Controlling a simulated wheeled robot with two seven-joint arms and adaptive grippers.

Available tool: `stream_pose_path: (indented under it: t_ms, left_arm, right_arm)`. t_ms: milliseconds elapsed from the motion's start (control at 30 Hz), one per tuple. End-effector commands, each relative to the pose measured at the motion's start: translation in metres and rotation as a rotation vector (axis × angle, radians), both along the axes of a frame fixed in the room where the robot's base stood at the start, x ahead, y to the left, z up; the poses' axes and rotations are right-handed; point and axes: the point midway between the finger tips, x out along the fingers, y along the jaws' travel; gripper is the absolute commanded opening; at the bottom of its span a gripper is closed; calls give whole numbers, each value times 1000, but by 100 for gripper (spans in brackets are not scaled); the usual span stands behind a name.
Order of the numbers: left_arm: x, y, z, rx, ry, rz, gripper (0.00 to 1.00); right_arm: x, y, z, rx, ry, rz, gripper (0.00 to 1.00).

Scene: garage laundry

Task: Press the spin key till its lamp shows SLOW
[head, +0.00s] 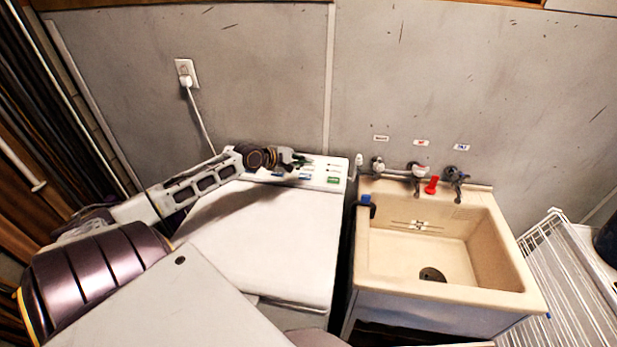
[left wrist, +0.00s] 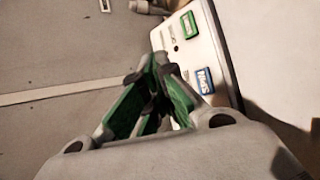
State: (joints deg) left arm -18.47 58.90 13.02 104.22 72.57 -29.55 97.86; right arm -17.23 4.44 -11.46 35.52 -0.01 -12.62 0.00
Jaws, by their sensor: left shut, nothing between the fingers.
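The spin key is a blue key (left wrist: 205,80) lettered SPIN on the white machine panel in the left wrist view. In the head view it appears to be the blue key (head: 305,176) just left of the green one. My left gripper (head: 301,160) is shut and empty over the back part of the panel. In the left wrist view its green-padded fingers (left wrist: 154,88) are just to the left of the spin key, with no clear contact. Small marks lie beside the keys, but I cannot read which lamp is lit. My right gripper is out of view.
A green key (head: 333,180) is right of the spin key; it also shows in the left wrist view (left wrist: 188,24). The white machine lid (head: 270,235) is clear. A beige sink (head: 370,260) with taps stands to the right. A plugged cord (head: 200,120) hangs on the wall behind.

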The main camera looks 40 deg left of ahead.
Motion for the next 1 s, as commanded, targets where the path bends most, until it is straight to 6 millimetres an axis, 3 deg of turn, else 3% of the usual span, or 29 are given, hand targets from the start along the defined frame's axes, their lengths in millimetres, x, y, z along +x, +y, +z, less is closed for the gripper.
stream_pose_path:
  t_ms: [633,1000]
  left_arm:
    - [0,2,-2,-22,6,12,0]
    - [7,6,-23,-21,5,12,0]
  right_arm:
    - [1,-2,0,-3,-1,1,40]
    - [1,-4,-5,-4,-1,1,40]
